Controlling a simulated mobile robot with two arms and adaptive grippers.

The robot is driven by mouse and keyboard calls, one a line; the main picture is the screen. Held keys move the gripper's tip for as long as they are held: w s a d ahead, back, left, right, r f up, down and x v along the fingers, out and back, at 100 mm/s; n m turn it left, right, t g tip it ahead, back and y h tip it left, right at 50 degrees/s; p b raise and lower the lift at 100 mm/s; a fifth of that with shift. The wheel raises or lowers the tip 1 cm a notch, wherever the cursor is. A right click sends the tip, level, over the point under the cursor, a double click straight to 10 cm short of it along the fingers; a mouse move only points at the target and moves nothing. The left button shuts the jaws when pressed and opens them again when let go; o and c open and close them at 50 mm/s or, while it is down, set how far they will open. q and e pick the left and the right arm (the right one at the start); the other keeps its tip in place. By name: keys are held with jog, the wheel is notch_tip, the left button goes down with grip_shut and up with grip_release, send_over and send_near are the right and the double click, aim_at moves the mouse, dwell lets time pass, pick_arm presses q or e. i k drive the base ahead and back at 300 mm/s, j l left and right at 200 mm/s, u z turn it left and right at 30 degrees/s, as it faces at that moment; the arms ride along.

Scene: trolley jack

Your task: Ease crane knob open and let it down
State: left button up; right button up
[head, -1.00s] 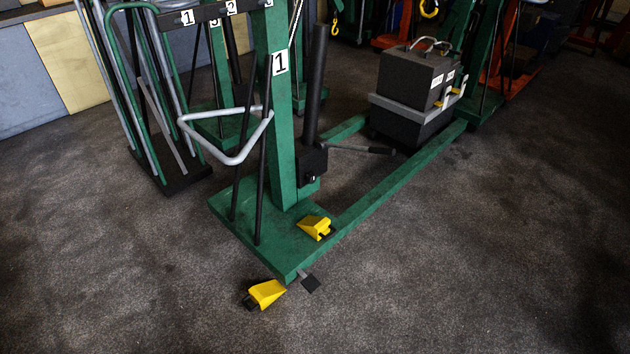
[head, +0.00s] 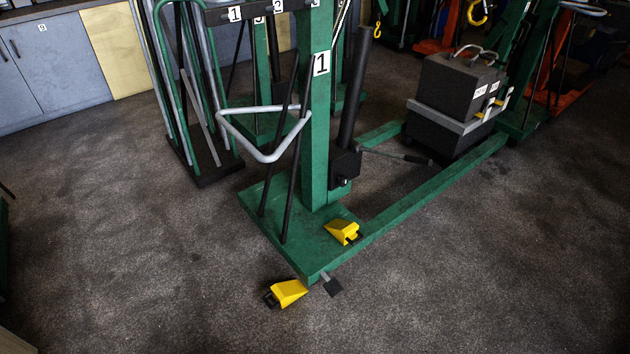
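The green crane (head: 320,150) labelled 1 stands in the middle of the head view. A thick black cylinder (head: 357,90) rises beside its mast from a black pump block (head: 344,167). A dark lever (head: 392,154) sticks out to the right of the block. I cannot make out a separate release knob. A grey bent handle (head: 262,150) is on the mast's left side. Neither of my grippers is in view.
A rack (head: 208,170) of tubes stands left. Open floor (head: 120,240) lies left and front.

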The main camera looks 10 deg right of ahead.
aim_at(344, 181)
jog(key=i+l+u, duration=0.4)
jog(key=l, duration=0.15)
jog(key=l+u, duration=0.2)
jog(key=i+l+u, duration=0.2)
jog(key=l, duration=0.25)
jog(key=k+j, duration=0.05)
